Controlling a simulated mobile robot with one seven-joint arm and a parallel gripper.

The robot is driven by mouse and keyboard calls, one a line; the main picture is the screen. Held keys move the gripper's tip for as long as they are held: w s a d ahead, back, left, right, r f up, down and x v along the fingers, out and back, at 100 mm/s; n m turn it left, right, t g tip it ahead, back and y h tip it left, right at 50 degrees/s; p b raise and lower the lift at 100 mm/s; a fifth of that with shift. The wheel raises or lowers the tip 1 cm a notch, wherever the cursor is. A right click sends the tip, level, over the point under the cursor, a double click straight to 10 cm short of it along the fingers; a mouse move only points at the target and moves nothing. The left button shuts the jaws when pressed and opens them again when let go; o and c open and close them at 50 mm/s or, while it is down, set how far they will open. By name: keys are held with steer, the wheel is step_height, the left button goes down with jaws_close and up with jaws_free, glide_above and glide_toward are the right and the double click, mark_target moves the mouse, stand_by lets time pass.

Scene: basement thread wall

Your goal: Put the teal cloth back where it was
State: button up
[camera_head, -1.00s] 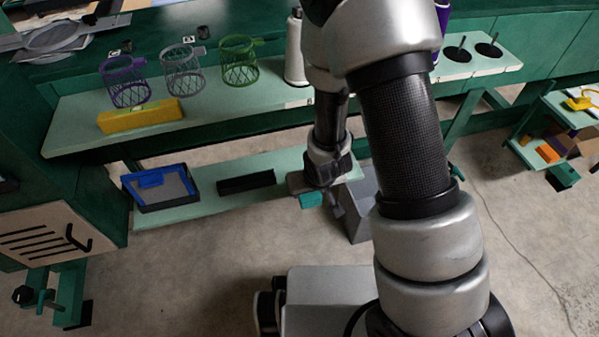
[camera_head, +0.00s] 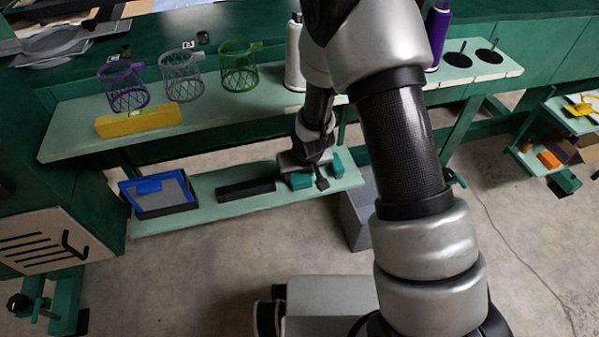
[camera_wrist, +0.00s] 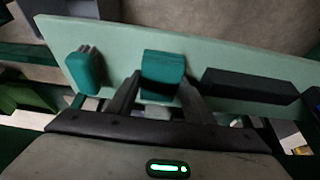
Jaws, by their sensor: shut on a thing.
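My gripper (camera_wrist: 161,84) is shut on the folded teal cloth (camera_wrist: 163,68), which sits between the two dark fingers in the wrist view. In the head view my gripper (camera_head: 307,176) is over the right part of the pale green lower shelf (camera_head: 215,213), with the teal cloth (camera_head: 300,181) at its fingers. I cannot tell whether the cloth touches the shelf. A second teal piece (camera_wrist: 85,70) stands apart on the shelf, left of my gripper in the wrist view. It also shows in the head view (camera_head: 337,163), to the right.
A black block (camera_head: 246,189) and a blue-framed tray (camera_head: 158,193) lie left along the lower shelf. The upper shelf (camera_head: 75,140) holds a yellow block (camera_head: 138,119), mesh cups and thread cones. A grey bin (camera_head: 358,217) stands on the floor at the right.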

steer(key=shift+f, duration=0.15)
steer(key=o, duration=1)
steer(key=shift+r, duration=0.5)
steer(key=p+v, duration=0.3)
steer(key=v, duration=0.8)
steer(key=shift+s+d+r, duration=0.1)
steer(key=shift+s+r, duration=0.05)
steer(key=shift+s, duration=0.15)
